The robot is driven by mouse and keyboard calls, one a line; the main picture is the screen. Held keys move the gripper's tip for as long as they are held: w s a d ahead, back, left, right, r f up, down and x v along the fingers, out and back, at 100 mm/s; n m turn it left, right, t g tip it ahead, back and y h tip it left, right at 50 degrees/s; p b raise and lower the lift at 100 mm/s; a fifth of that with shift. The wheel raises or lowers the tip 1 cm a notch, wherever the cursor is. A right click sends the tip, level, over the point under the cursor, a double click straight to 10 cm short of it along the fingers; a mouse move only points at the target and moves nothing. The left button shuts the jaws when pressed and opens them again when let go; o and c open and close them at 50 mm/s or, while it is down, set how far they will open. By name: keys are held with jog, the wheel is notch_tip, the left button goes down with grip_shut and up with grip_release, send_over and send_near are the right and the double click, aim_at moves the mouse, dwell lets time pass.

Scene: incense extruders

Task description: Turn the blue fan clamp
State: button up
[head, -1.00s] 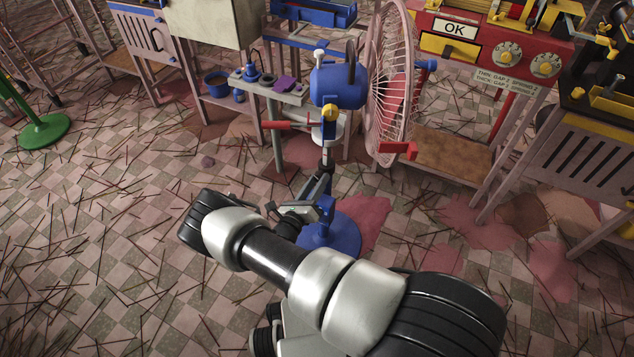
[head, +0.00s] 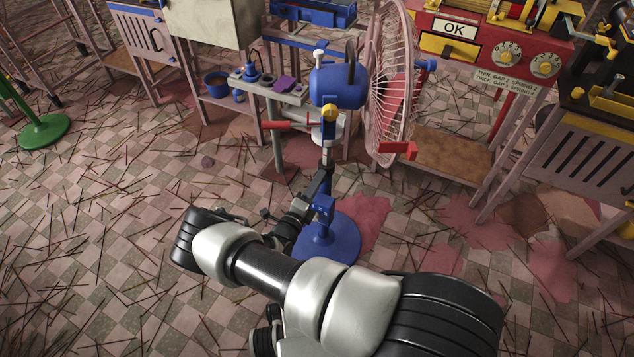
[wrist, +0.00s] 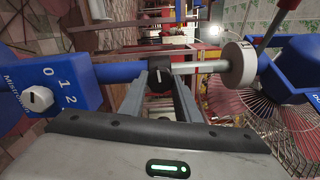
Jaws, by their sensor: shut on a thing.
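The fan stands on a round blue base (head: 330,238), with a blue motor (head: 338,86) and a pink wire cage (head: 388,80) on an upright pole. The clamp is a black collar (wrist: 160,72) with a white mark, where the blue lower tube meets the steel rod (wrist: 200,67) in the wrist view. My gripper (wrist: 160,85) is shut on this collar, one grey finger on each side. In the head view my gripper (head: 323,183) reaches the pole from the front, and the collar is mostly hidden there. A blue switch box (wrist: 45,92) marked 0, 1, 2 sits on the lower tube.
A small grey table (head: 285,95) with a red-handled bar (head: 290,125) stands behind the fan. A red machine (head: 480,55) with an OK sign and slatted racks stand at the back right. The stick-strewn floor (head: 90,230) is open at left.

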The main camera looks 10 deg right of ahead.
jog(key=shift+s+f, duration=0.1)
dwell(0.3)
jog(key=o, duration=1)
jog(key=shift+o, duration=0.2)
jog(key=shift+a, duration=0.1)
jog(key=p+v, duration=0.2)
jog(key=v, duration=1.5)
jog(key=shift+s, duration=0.15)
